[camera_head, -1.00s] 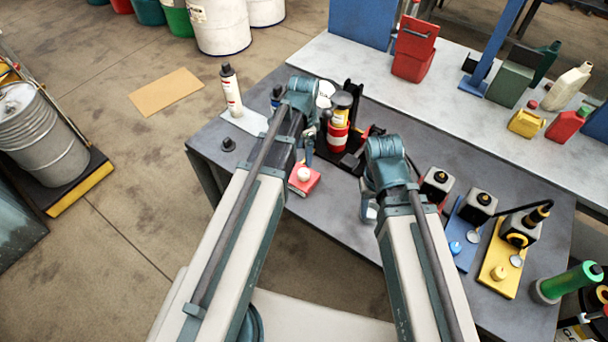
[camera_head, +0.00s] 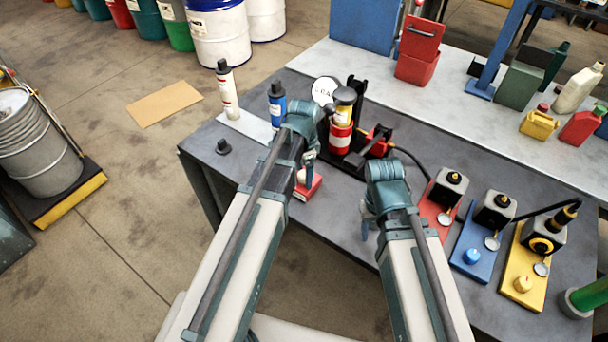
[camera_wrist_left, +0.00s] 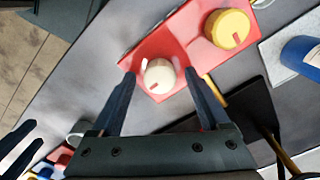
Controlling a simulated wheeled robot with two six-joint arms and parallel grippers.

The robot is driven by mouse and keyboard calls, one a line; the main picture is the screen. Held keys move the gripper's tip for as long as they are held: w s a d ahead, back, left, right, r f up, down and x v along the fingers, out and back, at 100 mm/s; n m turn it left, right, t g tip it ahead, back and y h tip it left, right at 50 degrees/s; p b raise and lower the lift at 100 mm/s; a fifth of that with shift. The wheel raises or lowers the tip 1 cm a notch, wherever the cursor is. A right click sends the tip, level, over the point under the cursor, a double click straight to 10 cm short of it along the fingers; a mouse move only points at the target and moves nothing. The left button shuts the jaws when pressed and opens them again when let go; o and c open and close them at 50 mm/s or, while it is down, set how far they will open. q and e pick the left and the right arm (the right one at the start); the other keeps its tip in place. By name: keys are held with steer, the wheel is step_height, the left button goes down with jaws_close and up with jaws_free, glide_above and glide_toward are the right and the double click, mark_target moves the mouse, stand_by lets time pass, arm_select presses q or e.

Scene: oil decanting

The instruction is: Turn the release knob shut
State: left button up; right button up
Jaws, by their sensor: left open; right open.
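A red block (camera_head: 312,190) sits near the table's front edge, partly hidden by my left arm. The left wrist view shows it (camera_wrist_left: 183,25) with a cream knob (camera_wrist_left: 158,76) and a yellow knob (camera_wrist_left: 228,30), each with a red mark. I cannot tell which is the release knob. My left gripper (camera_wrist_left: 160,75) is open, with one finger on each side of the cream knob; contact is not clear. My right gripper (camera_head: 366,218) is open and empty, low over the table's front area to the right of the block.
A blue bottle (camera_head: 277,104) and a white bottle (camera_head: 227,92) stand behind the left arm. A red-and-yellow cylinder (camera_head: 342,122) stands on a black stand. Red, blue (camera_head: 466,250) and yellow (camera_head: 518,285) plates with dark-topped units line the right side.

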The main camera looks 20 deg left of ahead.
arm_select(q)
jaws_close()
stand_by(0.4)
steer(key=n, duration=0.9)
steer(key=shift+n, duration=0.3)
steer(key=n, duration=0.4)
steer(key=shift+n, duration=2.1)
